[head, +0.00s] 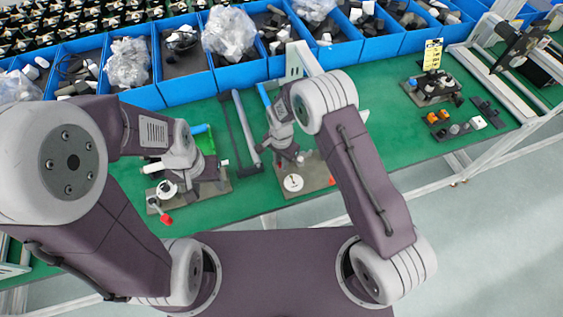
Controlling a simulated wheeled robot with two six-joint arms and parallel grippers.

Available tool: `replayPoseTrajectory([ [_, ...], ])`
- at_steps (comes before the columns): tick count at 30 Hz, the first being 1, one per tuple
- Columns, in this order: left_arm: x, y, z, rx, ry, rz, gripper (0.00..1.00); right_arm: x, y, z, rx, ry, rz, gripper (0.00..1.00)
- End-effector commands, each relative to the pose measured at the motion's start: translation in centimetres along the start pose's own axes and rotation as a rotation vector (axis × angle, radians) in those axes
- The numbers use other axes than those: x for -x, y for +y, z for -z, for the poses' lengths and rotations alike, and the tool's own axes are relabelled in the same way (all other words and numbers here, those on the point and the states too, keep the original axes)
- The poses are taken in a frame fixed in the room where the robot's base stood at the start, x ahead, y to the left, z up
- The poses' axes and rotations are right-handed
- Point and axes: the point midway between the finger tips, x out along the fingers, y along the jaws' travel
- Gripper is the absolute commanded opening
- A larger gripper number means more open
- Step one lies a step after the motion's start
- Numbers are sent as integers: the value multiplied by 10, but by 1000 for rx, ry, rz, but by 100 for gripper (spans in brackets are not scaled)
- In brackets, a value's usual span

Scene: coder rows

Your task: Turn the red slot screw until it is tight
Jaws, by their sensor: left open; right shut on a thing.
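My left gripper (172,176) is open over the left grey plate (216,186). A white disc (166,189) and a short lever with a red tip (167,219) are by it. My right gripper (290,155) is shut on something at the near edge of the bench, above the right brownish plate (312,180). What it holds is hidden by the gripper or too small to make out. A white disc with a dark mark (293,183) lies on that plate. A small red piece (332,181) shows at its right edge. I cannot tell which red part is the slot screw, nor how tight it is.
Blue bins (232,77) with bags and parts line the back of the green bench (375,130). A dark bar and a grey bar (247,128) lie between my grippers. A fixture with a yellow label (433,55) stands far right.

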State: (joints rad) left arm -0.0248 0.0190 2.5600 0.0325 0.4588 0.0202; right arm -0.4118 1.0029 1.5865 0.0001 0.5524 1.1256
Motion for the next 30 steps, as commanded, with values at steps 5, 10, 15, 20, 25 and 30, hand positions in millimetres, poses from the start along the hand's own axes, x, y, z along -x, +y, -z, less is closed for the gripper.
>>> replayPoseTrajectory([
  [5,0,0,0,0,0,0,49,0,0,0,-342,0,0,25],
  [10,0,0,0,0,0,0,49,0,0,0,-334,0,0,35],
  [15,1,0,0,0,0,0,49,0,0,0,-333,0,0,35],
  [20,9,0,1,0,0,0,49,10,0,0,-332,0,1,35],
  [25,23,0,2,0,0,0,49,28,0,0,-332,0,1,35],
  [30,35,1,4,0,0,0,49,44,0,0,-331,0,0,35],
])
